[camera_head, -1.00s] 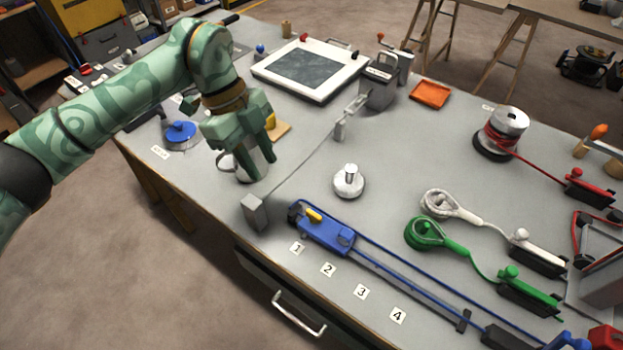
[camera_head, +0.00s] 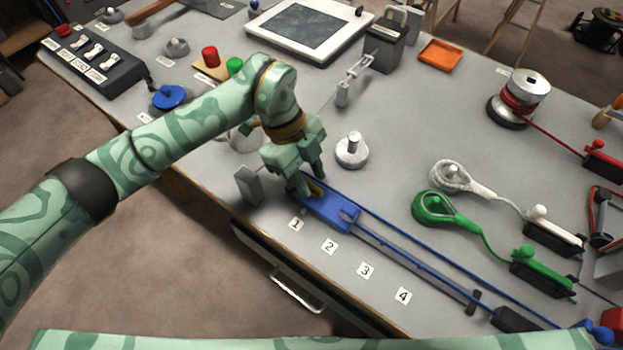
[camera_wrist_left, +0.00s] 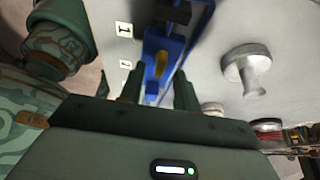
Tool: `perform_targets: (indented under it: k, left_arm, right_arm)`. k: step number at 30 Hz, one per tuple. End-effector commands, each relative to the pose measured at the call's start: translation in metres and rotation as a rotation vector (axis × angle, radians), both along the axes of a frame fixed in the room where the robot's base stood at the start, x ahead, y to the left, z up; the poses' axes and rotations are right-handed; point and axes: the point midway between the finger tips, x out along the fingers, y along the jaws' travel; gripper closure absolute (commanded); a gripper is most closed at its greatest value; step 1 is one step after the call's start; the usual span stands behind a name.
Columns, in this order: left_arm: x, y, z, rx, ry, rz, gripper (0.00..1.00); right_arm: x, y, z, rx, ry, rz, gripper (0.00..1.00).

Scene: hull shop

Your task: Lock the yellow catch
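The yellow catch (camera_head: 315,188) is a small lever on top of a blue carriage (camera_head: 330,213) on the near side of the bench, beside the number 1 and 2 labels. My left gripper (camera_head: 310,189) is down over the catch and partly hides it. In the left wrist view the yellow catch (camera_wrist_left: 155,64) lies between the two fingertips (camera_wrist_left: 158,88), which are apart with a gap around it. I cannot tell whether either finger touches it. My right gripper is out of view.
A grey block (camera_head: 248,185) stands just left of the gripper, and a silver knob (camera_head: 352,150) stands behind it to the right. Blue rope and a rail (camera_head: 420,262) run right from the carriage. A green rope coil (camera_head: 432,208) lies farther right.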

Motion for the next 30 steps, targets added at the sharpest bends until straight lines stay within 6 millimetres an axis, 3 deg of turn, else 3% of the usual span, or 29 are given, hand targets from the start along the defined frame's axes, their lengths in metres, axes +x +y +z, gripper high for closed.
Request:
perform_targets:
  k: [4,13,16,17,30]
  left_arm:
    - [-0.0029,-0.0041,-0.0113,-0.001,0.001,0.000,0.67]
    - [-0.0031,-0.0046,-0.0122,-0.001,-0.001,0.000,0.67]
    - [-0.0030,-0.0045,-0.0121,-0.001,-0.001,0.000,0.95]
    - [-0.0030,-0.0045,-0.0121,-0.001,-0.001,0.000,1.00]
    - [-0.0022,-0.0044,-0.0112,0.001,-0.001,-0.053,1.00]
  right_arm:
    - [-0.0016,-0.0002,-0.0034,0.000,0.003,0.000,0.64]
    - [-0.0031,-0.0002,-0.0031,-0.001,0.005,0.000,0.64]
    - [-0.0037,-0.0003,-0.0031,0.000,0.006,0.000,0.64]
    - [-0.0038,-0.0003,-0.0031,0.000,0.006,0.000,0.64]
    - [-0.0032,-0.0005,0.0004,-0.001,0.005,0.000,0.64]
